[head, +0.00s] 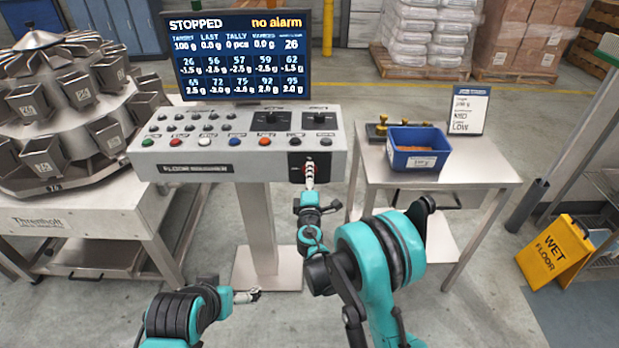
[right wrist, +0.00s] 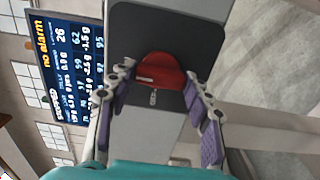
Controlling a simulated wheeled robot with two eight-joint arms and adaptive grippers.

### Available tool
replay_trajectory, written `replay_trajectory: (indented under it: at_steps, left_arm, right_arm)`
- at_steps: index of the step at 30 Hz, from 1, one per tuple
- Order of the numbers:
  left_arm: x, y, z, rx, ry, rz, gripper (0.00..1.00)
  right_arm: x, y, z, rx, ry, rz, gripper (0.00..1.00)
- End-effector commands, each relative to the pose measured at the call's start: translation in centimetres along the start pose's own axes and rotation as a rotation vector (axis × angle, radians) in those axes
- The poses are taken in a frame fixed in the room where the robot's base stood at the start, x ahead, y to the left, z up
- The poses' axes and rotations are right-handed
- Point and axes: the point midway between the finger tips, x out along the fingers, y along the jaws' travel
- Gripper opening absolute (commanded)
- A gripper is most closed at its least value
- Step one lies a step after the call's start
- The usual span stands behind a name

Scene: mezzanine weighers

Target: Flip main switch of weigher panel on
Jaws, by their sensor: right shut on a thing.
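The weigher panel (head: 235,140) is a grey slanted console on a pedestal, with rows of buttons and a dark plate (head: 297,161) on its front right. The main switch (right wrist: 160,71) is a red knob on this dark plate, centred in the right wrist view. My right gripper (head: 309,174) reaches the plate from the front. In the right wrist view its two purple-padded fingers stand on either side of the red knob, and it is shut on it. My left gripper (head: 247,296) is low in front of the pedestal, away from the panel; its opening is too small to tell.
The screen (head: 238,55) above the panel reads STOPPED and no alarm. A side table (head: 475,172) at right holds a blue bin (head: 418,160) and a sign card (head: 469,108). A multihead weigher (head: 60,110) stands at left. A yellow wet-floor sign (head: 556,252) is at far right.

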Motion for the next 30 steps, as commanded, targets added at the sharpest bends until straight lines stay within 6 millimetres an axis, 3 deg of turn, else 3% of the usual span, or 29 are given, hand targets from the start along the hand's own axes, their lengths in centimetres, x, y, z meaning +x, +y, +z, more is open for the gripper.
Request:
replay_trajectory:
  at_steps: [7,8,9,10,20,30]
  left_arm:
    - [0.0,0.0,0.0,0.000,0.000,0.000,1.00]
    - [0.0,0.0,0.0,0.000,0.000,0.000,1.00]
    - [0.0,0.0,0.0,0.000,0.000,0.000,1.00]
    - [0.0,0.0,0.0,0.000,0.000,0.000,1.00]
    - [0.0,0.0,0.0,0.000,0.000,0.000,1.00]
    - [0.0,0.0,0.0,0.000,0.000,0.000,1.00]
  right_arm:
    - [0.0,-0.1,0.0,0.004,-0.001,-0.001,0.21]
    - [0.0,-0.1,0.0,0.004,-0.001,-0.001,0.57]
    - [0.0,-0.1,0.0,0.003,-0.001,-0.001,0.68]
    - [0.0,-0.1,0.0,0.003,0.000,-0.001,0.71]
    - [-0.2,0.0,0.0,0.001,0.000,0.000,0.71]
    - [-5.5,0.0,0.0,0.002,0.001,-0.001,0.71]
